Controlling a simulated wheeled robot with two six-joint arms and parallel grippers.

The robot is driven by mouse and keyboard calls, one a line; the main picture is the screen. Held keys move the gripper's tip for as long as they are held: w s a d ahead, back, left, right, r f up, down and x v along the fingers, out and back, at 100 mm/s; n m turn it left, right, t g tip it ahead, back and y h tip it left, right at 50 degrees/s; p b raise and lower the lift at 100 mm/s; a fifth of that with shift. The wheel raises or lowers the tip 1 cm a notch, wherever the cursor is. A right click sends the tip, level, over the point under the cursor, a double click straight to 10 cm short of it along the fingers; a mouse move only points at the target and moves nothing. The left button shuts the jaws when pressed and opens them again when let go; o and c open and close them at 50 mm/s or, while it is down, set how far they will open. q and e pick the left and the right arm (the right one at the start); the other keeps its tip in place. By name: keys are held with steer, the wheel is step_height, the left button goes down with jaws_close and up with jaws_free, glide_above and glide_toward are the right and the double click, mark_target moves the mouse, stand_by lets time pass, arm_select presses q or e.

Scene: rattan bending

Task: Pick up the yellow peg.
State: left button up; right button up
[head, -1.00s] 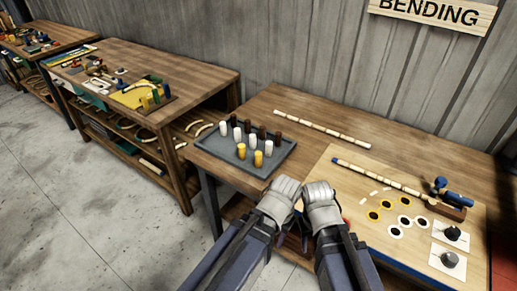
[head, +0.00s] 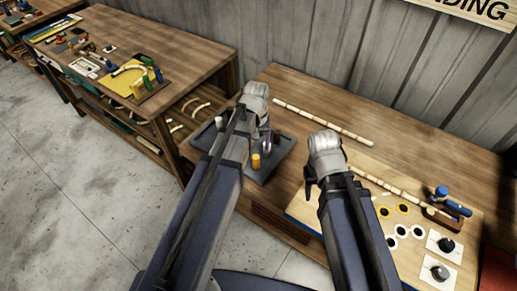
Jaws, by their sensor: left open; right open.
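A yellow peg (head: 256,161) stands upright near the front edge of the grey tray (head: 284,152). My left gripper (head: 266,133) is over the tray, behind that peg in the picture and apart from it. It is open, and I see nothing held in it. My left forearm covers much of the tray's left and middle, so a second yellow peg and most other pegs are hidden. My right gripper (head: 312,180) is open and empty near the left edge of the light work board (head: 305,207).
A white peg (head: 219,123) shows at the tray's left edge. A long segmented rattan rod (head: 322,122) lies behind the tray. Another rod (head: 395,187), ringed discs (head: 403,210) and a blue clamp (head: 442,193) are at the right. Bare table lies between tray and board.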

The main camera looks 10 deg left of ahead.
mark_target(256, 157)
arm_select(q)
steer(key=f+b, duration=0.8)
steer(key=shift+a, duration=0.25)
arm_select(e)
step_height(256, 157, down, 8)
steer(key=shift+r, duration=0.1)
arm_select(q)
steer(key=shift+r, duration=0.1)
steer(key=shift+c, duration=0.3)
jaws_close()
